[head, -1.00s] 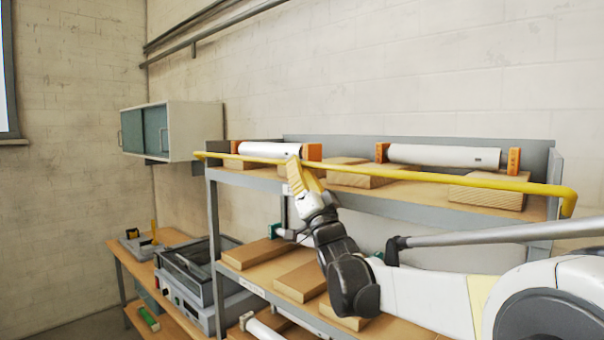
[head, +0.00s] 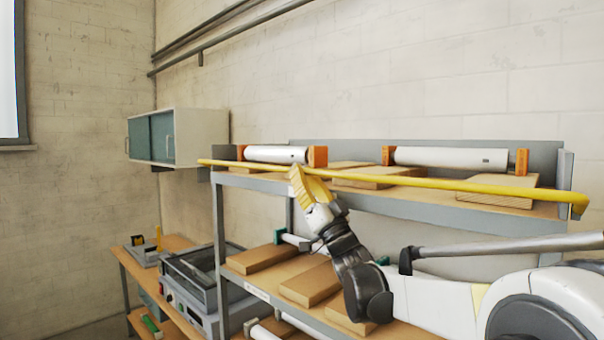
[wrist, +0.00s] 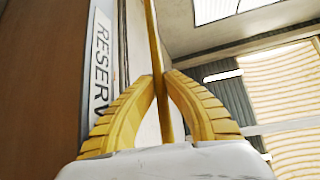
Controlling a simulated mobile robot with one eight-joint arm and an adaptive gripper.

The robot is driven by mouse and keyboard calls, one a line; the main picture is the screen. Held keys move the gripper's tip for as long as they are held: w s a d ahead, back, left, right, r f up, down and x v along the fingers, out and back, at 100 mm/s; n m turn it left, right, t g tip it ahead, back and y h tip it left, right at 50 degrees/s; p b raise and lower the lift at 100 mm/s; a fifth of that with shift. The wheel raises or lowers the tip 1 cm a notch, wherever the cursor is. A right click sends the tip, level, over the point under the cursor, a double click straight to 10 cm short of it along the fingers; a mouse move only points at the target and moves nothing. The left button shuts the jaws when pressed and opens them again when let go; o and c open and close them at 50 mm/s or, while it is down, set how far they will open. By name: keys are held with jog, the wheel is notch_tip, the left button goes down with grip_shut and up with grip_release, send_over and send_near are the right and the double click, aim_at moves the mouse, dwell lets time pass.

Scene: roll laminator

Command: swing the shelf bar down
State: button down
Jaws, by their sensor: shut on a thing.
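The yellow shelf bar (head: 400,180) runs across the front of the top shelf in the head view, sloping slightly down toward its bent right end. My gripper (head: 297,173) reaches up from below and is shut on the bar left of its middle. In the wrist view the bar (wrist: 154,45) passes between the two yellow ribbed fingers of my gripper (wrist: 162,85). The fingertips hide a short piece of the bar.
The grey rack (head: 380,206) holds white rolls (head: 452,156) between orange blocks and wooden blocks on its top shelf. Lower shelves carry more wooden blocks (head: 262,257). A machine (head: 203,278) stands on a bench at left. A wall cabinet (head: 178,136) hangs behind.

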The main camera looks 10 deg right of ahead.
jog(key=c, duration=1.4)
grip_release()
jog(key=shift+a, duration=0.1)
jog(key=v, duration=1.2)
